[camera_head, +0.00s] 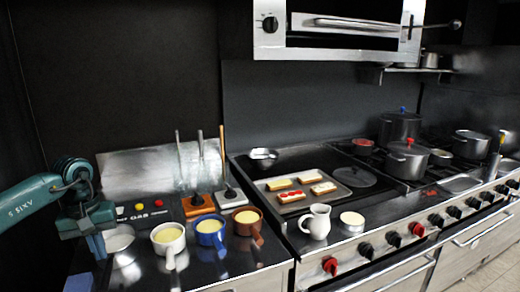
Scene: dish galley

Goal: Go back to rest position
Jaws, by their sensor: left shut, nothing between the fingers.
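My left arm comes in from the left edge, and its gripper (97,243) points down over the left end of the dark counter. The gripper is shut and empty, close to a pale bowl or cup (118,238) that it partly overlaps in the picture. I cannot tell whether they touch. My right gripper is not in view.
A white mug (168,240), a blue mug (210,234) and a brown mug (247,223) stand right of the gripper. A white jug (316,222), a tray (268,184) of toasts and pots (407,160) occupy the stove.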

